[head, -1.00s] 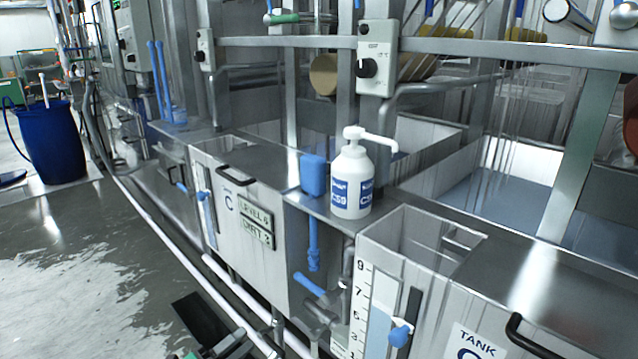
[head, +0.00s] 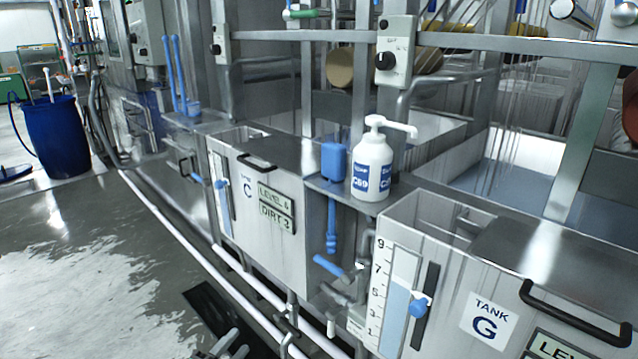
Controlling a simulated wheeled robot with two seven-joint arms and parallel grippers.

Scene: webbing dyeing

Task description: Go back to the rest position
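My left gripper (head: 225,346) shows only in part at the bottom edge of the head view, left of centre. It is small and cut off by the frame, so I cannot tell whether it is open or shut. Nothing can be seen held in it. It is low over the floor side, in front of the tanks and apart from the bottle. My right gripper is not in view. A white pump bottle (head: 371,172) with blue labels stands upright on the metal ledge between tank C (head: 232,183) and tank G (head: 455,306).
White pipes (head: 180,226) run low along the tank fronts. Tank G has a black handle (head: 572,315) and a level scale (head: 381,290). A blue barrel (head: 52,140) stands at the far left. The wet grey floor (head: 90,270) at left is mostly clear.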

